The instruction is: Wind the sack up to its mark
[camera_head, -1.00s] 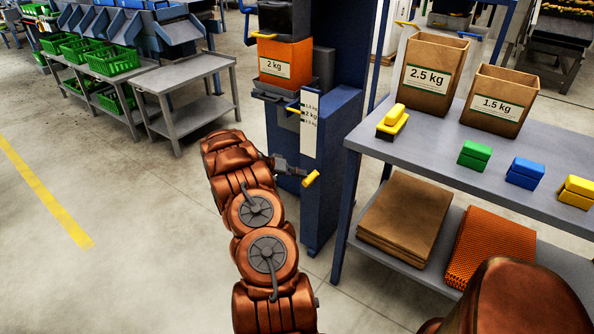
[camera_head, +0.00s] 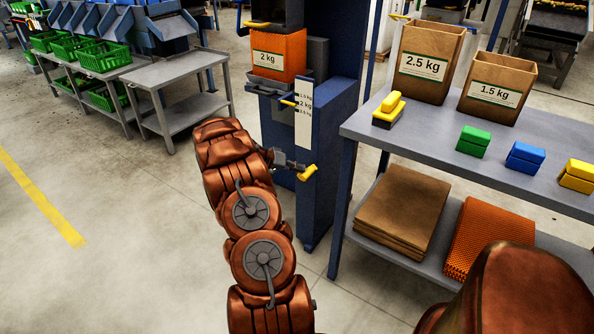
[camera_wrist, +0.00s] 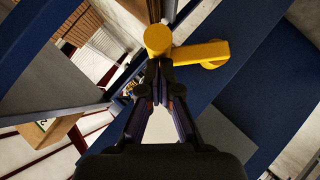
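A yellow pointer (camera_head: 288,102) lies close to the 2 kg mark. The yellow crank handle (camera_head: 307,172) is lower on the column; the wrist view shows its round knob (camera_wrist: 158,40) and arm (camera_wrist: 205,54). My gripper (camera_head: 293,165) is at the crank. Its fingertips (camera_wrist: 160,65) are close together against or just short of the knob; contact is unclear.
A grey table (camera_head: 400,135) at right holds brown 2.5 kg (camera_head: 430,90) and 1.5 kg (camera_head: 488,108) sacks and coloured blocks. Flat brown sacks (camera_head: 400,210) and orange netting (camera_head: 485,240) lie on its lower shelf. Open floor (camera_head: 130,240) is at left.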

